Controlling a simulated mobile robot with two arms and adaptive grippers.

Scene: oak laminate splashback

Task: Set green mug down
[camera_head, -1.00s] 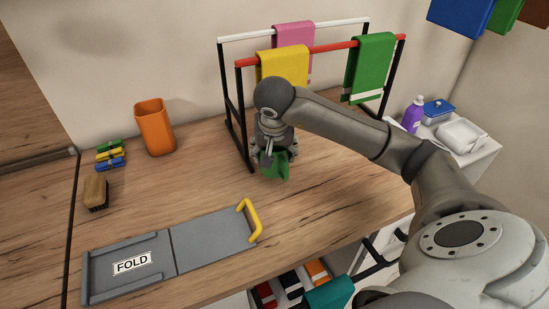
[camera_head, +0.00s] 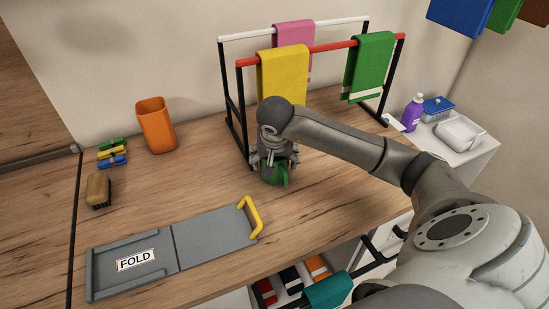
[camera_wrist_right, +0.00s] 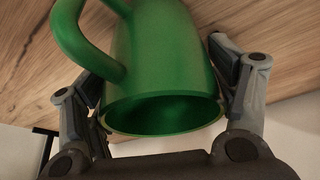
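The green mug (camera_head: 272,176) is upright in the head view, at or just above the wooden counter, with its handle toward the front right. My right gripper (camera_head: 275,160) comes down over it from above. In the right wrist view the green mug (camera_wrist_right: 165,70) sits between the two fingers of my right gripper (camera_wrist_right: 165,95), its open rim facing the palm and its handle at upper left. The fingers lie close against both sides of the mug. The contact of its base with the counter cannot be seen clearly. My left gripper is not in view.
A drying rack (camera_head: 240,120) with towels stands just behind my gripper. The grey folding board (camera_head: 210,238) with a yellow handle lies front left. An orange cup (camera_head: 155,125), clips (camera_head: 112,153) and a brush (camera_head: 98,188) are at left. The counter right of the mug is clear.

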